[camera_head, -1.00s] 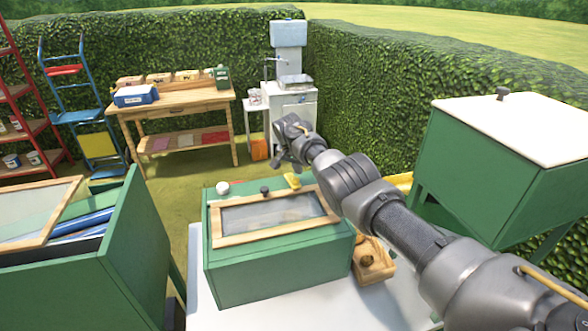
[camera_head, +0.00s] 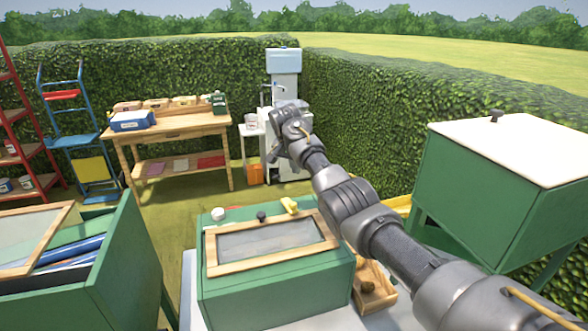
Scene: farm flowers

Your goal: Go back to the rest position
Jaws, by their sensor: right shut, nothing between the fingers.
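My right arm reaches in from the lower right, and its gripper (camera_head: 277,158) is raised above and behind the green box with a framed glass lid. The fingers are small and partly hidden by the wrist, and they are shut with nothing seen between them. The gripper appears in front of the white sink stand in the picture and touches nothing that I can see. My left gripper is not in view.
The green box (camera_head: 225,300) stands on a white table, with a small wooden tray (camera_head: 376,300) beside it. Another green box (camera_head: 125,265) is at the left, and a white-topped green bin (camera_head: 490,200) at the right. A wooden workbench (camera_head: 185,133) stands behind.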

